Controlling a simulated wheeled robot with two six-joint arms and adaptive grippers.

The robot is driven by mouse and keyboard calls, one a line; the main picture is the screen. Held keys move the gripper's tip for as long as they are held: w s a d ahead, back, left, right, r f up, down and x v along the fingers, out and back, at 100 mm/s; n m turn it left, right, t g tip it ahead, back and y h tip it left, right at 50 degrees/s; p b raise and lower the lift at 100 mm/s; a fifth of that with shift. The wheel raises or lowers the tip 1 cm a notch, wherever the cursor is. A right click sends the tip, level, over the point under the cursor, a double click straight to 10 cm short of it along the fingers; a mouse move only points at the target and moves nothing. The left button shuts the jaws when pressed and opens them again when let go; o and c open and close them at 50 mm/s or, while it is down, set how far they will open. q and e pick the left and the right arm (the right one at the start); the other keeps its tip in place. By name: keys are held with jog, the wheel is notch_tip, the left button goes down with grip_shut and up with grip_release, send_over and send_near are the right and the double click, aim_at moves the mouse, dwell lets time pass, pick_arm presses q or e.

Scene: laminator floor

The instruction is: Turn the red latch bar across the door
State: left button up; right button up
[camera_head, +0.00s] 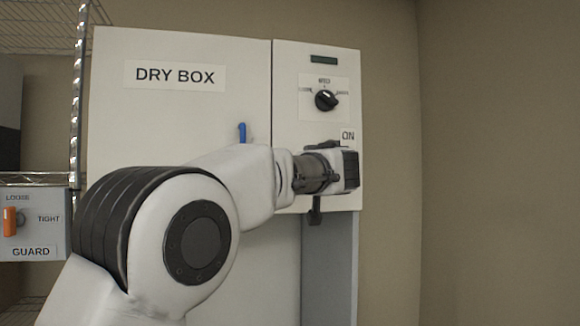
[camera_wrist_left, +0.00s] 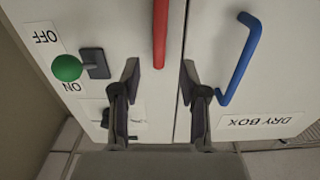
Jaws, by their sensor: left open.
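The red latch bar (camera_wrist_left: 160,32) shows in the left wrist view, where the picture is upside down. It lies along the seam beside the dry box door (camera_wrist_left: 215,20), on the control panel side, not across the seam. My open left gripper (camera_wrist_left: 159,72) has one finger on each side of the bar's near end in the picture, with gaps on both sides. I cannot tell how far the fingertips are from it. In the head view my left arm hides the bar and the fingers. The door (camera_head: 180,120) looks closed. My right gripper is not in view.
A blue door handle (camera_wrist_left: 240,58) stands out close to the gripper. The panel carries a green knob (camera_wrist_left: 68,68) with ON and OFF labels and a black dial (camera_head: 326,100). At left, a guard box (camera_head: 35,228) with an orange lever sits by a wire rack.

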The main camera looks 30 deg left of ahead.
pick_arm(q)
jog(key=p+x, duration=0.3)
jog(key=x, duration=0.4)
jog(key=shift+f+p, duration=0.15)
jog(key=shift+p, duration=0.25)
jog(key=shift+w, duration=0.15)
jog(key=shift+c, duration=1)
jog(key=shift+f, duration=0.1)
jog(key=c, duration=0.6)
grip_shut()
